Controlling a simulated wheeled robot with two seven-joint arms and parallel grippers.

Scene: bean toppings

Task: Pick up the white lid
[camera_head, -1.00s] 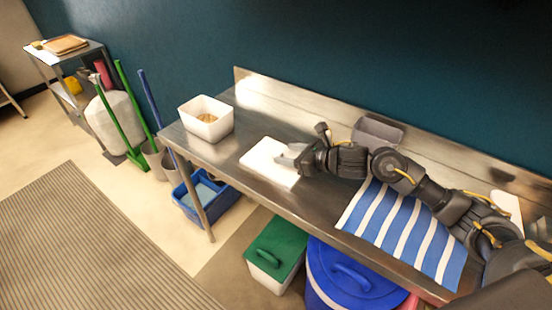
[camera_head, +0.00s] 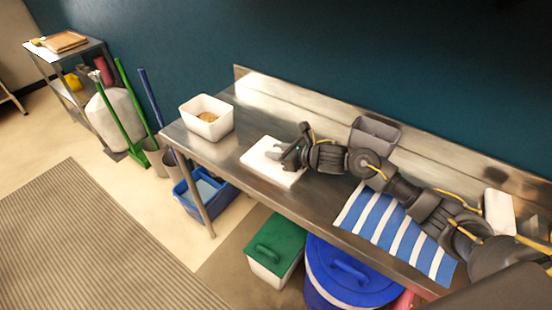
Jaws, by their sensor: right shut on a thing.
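The white lid (camera_head: 262,166) is a flat white rectangle on the steel counter, right of the white container. My right gripper (camera_head: 280,155) is over the lid's right part, its fingers shut on the lid. The exact contact between fingers and lid is too small to see. The lid looks flat and on or very close to the counter. The open white container (camera_head: 207,120) holds a small heap of tan beans. My left gripper is not in view.
The steel counter (camera_head: 250,107) has bare room around the lid. A grey bin (camera_head: 376,131) stands behind my right arm, and a blue-striped cloth (camera_head: 385,225) lies at the front right. A raised backsplash runs along the wall.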

